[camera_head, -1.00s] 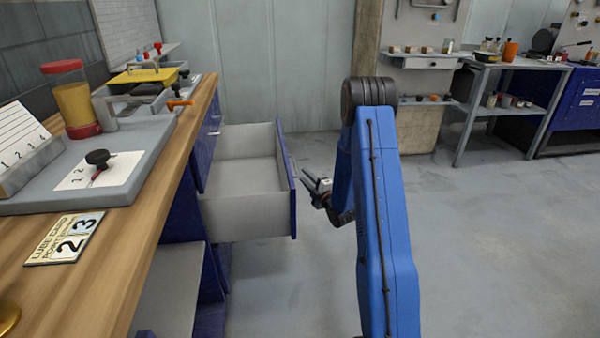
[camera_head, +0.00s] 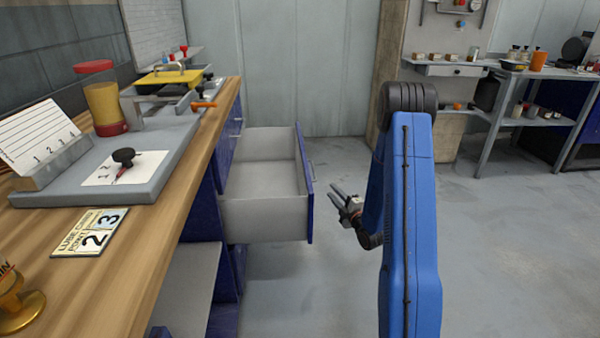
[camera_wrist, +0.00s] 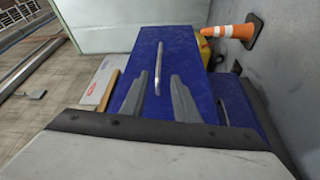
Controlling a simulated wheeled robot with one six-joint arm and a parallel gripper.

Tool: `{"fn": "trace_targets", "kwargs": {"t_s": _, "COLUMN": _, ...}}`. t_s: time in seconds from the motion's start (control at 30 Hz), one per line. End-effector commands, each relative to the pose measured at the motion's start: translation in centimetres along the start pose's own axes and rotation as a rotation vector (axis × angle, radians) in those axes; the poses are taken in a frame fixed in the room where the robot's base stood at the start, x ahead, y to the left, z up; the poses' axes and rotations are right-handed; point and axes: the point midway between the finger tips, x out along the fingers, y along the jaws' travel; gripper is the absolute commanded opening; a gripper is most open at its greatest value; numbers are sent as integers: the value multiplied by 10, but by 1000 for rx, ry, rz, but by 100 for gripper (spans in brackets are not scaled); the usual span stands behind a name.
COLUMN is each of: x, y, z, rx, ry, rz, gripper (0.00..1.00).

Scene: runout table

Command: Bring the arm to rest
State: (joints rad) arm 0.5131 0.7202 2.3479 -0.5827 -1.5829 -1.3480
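My arm (camera_head: 408,210) is blue and stands bent in the middle of the head view, to the right of an open drawer (camera_head: 265,215). My gripper (camera_head: 340,191) is at its lower left, over the floor and just right of the drawer front in the picture. Its two grey fingers are apart with nothing between them. In the wrist view, my gripper (camera_wrist: 157,84) points towards a blue front with a metal bar handle (camera_wrist: 158,68). The handle shows between the fingers, beyond them; I see no grip on it.
A wooden workbench (camera_head: 150,235) runs along the left, with the drawer pulled out from it. A grey shelf table (camera_head: 525,120) stands at the back right. An orange cone (camera_wrist: 232,31) shows in the wrist view. The floor (camera_head: 500,260) to the right is clear.

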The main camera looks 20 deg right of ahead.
Motion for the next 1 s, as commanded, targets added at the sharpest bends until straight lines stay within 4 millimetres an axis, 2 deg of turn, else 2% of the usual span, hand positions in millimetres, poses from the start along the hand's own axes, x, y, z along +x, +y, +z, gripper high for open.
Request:
{"fn": "trace_targets", "kwargs": {"t_s": 0.27, "x": 4, "y": 8, "z": -5, "rx": 9, "ry": -5, "rz": -22, "gripper": 28}}
{"fn": "trace_targets", "kwargs": {"t_s": 0.5, "x": 16, "y": 39, "z": -27, "rx": 73, "ry": -53, "rz": -132, "gripper": 28}}
{"fn": "trace_targets", "kwargs": {"t_s": 0.67, "x": 16, "y": 61, "z": -43, "rx": 133, "ry": -106, "rz": -209, "gripper": 28}}
{"fn": "trace_targets", "kwargs": {"t_s": 1.0, "x": -4, "y": 108, "z": -79, "rx": 281, "ry": -245, "rz": -341, "gripper": 28}}
